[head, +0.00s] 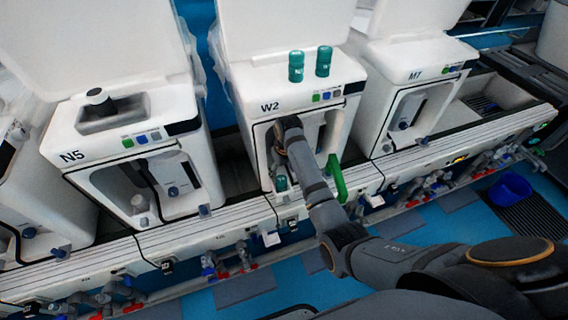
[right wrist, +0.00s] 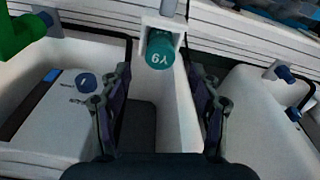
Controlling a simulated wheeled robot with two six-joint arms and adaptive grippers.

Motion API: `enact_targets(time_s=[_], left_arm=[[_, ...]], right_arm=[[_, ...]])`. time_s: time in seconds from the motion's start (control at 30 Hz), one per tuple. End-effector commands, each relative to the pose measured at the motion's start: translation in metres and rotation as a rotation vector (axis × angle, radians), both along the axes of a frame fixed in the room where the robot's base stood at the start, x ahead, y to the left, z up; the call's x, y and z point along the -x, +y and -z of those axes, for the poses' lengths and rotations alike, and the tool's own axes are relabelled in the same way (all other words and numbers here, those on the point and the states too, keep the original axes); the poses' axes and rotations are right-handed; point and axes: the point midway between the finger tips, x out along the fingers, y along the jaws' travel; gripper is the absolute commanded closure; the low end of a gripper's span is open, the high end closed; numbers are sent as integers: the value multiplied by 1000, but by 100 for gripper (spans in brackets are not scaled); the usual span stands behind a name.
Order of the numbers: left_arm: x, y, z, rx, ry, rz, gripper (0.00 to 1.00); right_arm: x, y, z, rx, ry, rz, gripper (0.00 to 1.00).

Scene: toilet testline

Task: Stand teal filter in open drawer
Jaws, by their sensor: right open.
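The machine marked W2 (head: 270,105) stands in the middle of the head view with its front recess open. My right gripper (head: 281,150) is at this recess, partly hidden by my own arm. A teal filter (head: 281,183) is low at the front, just below the gripper. In the right wrist view, a teal filter with lettering on its end (right wrist: 160,50) sits in a white holder (right wrist: 178,24). The open, empty fingers of my right gripper (right wrist: 160,80) are on either side of the line to it, apart from it. My left gripper is not in view.
Two more teal filters (head: 296,66) (head: 323,61) stand upright on top of W2. A green handle-like part (head: 337,178) is right of my forearm and shows in the wrist view (right wrist: 14,36). Machines N5 (head: 72,156) and M7 (head: 415,76) flank W2.

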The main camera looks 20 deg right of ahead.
Motion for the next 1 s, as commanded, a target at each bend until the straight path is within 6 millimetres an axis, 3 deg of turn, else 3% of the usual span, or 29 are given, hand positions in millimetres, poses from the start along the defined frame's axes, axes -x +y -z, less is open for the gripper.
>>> enact_targets(time_s=[0.1, 0.33, 0.87, 0.97, 1.0], left_arm=[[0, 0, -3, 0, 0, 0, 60], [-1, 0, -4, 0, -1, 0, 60], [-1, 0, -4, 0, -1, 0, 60], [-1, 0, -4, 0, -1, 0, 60], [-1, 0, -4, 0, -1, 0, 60]], right_arm=[[3, 0, -26, -1, -3, 0, 37], [6, -1, -48, -1, 0, 0, 37], [9, -3, -46, 1, 0, 3, 37], [29, -14, -31, 8, -9, 32, 37], [44, -22, -23, 14, -19, 52, 37]])
